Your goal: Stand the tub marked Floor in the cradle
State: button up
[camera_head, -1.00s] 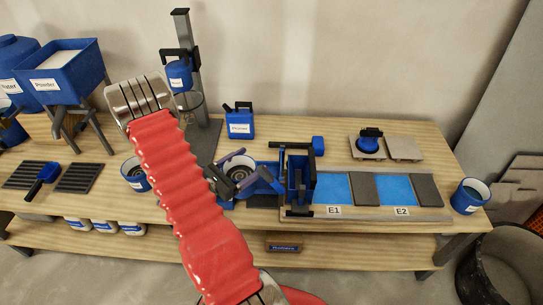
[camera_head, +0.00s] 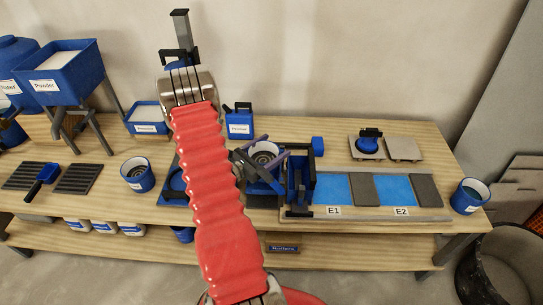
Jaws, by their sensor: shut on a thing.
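My gripper (camera_head: 264,153), with dark and purple-grey fingers, is shut on a blue tub (camera_head: 262,172) with a pale ringed inside. It holds the tub upright over the bench, right of my red arm; the tub's label is not visible, so I cannot tell if it is marked Floor. A similar blue tub (camera_head: 138,176) with a white label too small to read stands at the left. A blue holder with a round recess (camera_head: 173,187) shows left of my arm, partly hidden by it. It may be the cradle; I cannot tell.
A tall stand (camera_head: 183,30) is behind my arm. A Primer can (camera_head: 240,122) stands at the back. Another blue tub (camera_head: 470,195) is far right.

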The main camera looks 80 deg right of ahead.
aim_at(273, 154)
jog(key=shift+f, duration=1.7)
jog(key=o, duration=2.1)
jog(key=shift+f, duration=0.1)
jog(key=v, duration=1.2)
